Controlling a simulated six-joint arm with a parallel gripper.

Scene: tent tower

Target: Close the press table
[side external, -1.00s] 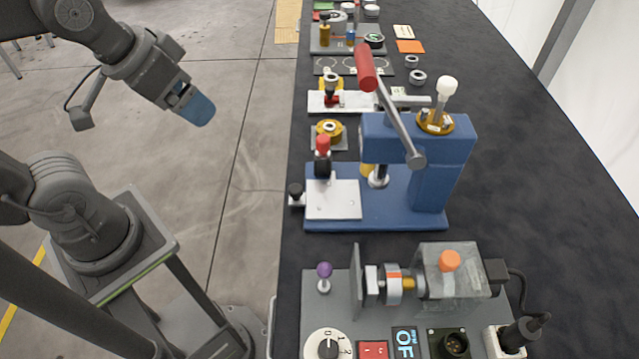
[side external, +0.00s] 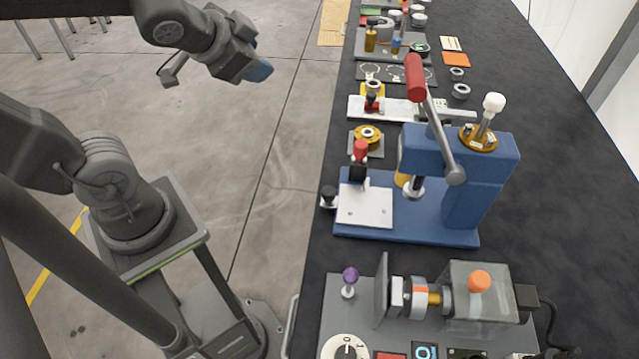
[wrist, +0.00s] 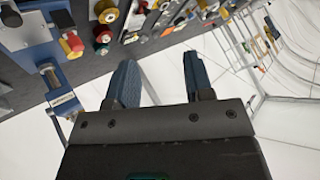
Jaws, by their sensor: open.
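The press table is the white plate (side external: 364,207) on the blue base of the press (side external: 482,185). It sits at the left end of the base, out to the left of the ram (side external: 412,188). A clamp with a red tip (side external: 360,152) stands on its far edge, and a black knob (side external: 328,196) sticks out at its left. The red-handled lever (side external: 415,78) is raised. My gripper (side external: 260,71) hangs over the floor left of the bench, well apart from the press. Its blue fingers (wrist: 158,82) are open and empty in the wrist view.
A motor fixture with an orange knob (side external: 480,281) and a purple-topped pin (side external: 350,276) stands nearer the camera. Beyond the press are a gold ring part (side external: 368,134) and a white slide fixture (side external: 392,108). The dark bench top (side external: 565,210) right of the press is clear.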

